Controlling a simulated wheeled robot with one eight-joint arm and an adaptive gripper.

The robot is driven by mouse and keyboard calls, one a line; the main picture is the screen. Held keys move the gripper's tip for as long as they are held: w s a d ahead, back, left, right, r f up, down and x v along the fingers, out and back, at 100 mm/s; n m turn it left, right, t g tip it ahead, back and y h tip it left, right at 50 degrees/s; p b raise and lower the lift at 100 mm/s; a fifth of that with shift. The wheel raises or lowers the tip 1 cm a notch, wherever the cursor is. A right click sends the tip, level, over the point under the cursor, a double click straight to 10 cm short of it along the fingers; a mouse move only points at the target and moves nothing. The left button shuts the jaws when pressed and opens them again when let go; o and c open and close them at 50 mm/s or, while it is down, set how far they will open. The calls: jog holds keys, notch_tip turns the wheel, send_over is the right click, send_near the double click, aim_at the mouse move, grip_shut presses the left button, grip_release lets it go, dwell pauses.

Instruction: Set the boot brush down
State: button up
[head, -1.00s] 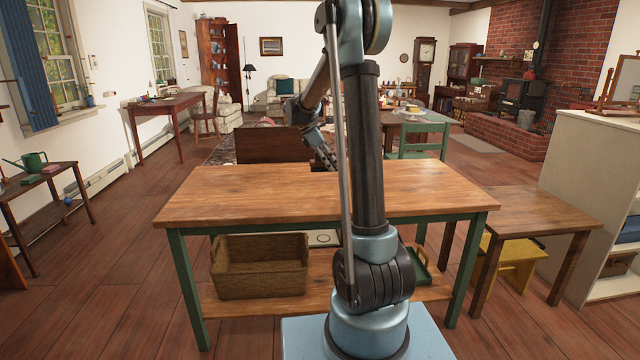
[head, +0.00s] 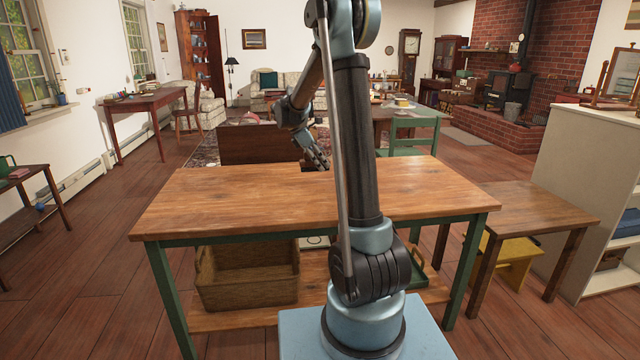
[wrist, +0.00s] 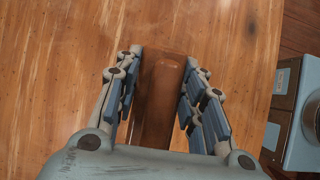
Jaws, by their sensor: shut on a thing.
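The boot brush (wrist: 160,95) is a brown, long block in the wrist view. It lies between the two fingers of my gripper (wrist: 160,88), which is shut on it. The wooden tabletop (wrist: 60,60) fills most of the wrist view below the brush; I cannot tell whether the brush touches it. In the head view my gripper (head: 318,158) is over the far part of the green-legged table (head: 230,205).
The tabletop is bare around my gripper. A wicker basket (head: 247,277) stands on the lower shelf. A smaller brown table (head: 530,215) stands at the right with a yellow stool (head: 515,258) under it. A green chair (head: 413,132) stands behind the table.

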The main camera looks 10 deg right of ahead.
jog(key=f, duration=0.3)
jog(key=shift+a, duration=0.3)
jog(key=shift+f, duration=2.2)
jog(key=shift+f, duration=0.1)
jog(key=o, duration=1.1)
